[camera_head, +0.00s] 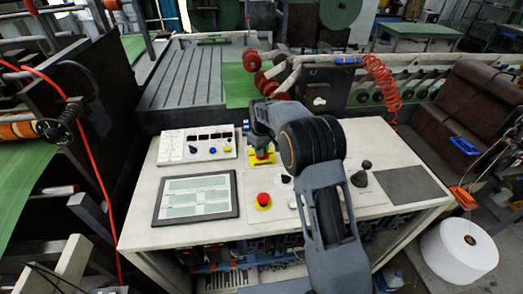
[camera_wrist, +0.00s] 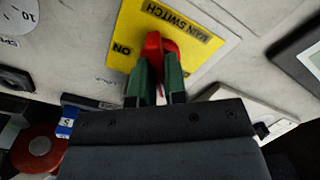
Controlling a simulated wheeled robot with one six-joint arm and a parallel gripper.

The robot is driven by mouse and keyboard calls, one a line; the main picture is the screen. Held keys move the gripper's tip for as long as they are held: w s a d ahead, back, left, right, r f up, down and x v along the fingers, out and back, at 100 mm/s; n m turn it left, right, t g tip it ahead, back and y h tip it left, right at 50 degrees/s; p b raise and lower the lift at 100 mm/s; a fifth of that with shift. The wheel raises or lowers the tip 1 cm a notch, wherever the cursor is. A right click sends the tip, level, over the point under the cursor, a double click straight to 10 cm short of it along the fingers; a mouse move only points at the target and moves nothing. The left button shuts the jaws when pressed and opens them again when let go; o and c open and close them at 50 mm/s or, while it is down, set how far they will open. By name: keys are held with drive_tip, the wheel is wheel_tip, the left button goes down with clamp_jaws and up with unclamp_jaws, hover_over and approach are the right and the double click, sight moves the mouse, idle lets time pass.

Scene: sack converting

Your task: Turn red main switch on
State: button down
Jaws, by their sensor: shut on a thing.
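The red main switch (camera_wrist: 153,50) sits on a yellow plate (camera_wrist: 190,22) marked "MAIN SWITCH" and "ON" in the wrist view. My gripper (camera_wrist: 158,72) has its two green-tipped fingers close together on the red handle, gripping it. In the head view, my gripper (camera_head: 262,150) reaches down to the yellow plate (camera_head: 261,160) on the white console, and my wrist and arm hide most of the switch. The ON lettering lies to the left of the handle in the wrist view. Whether the handle points exactly at a mark cannot be told.
A dark grey pad (camera_head: 402,186) lies at right. A coiled red hose (camera_head: 382,82) hangs behind.

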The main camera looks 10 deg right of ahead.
drive_tip(key=m, duration=0.8)
drive_tip(key=shift+b, duration=0.3)
drive_tip(key=m, duration=0.4)
drive_tip(key=shift+m, duration=2.2)
drive_tip(key=c, duration=1.2)
unclamp_jaws()
drive_tip(key=shift+o, duration=0.2)
wheel_tip(320, 180, up, 14)
drive_tip(key=shift+b, duration=0.45)
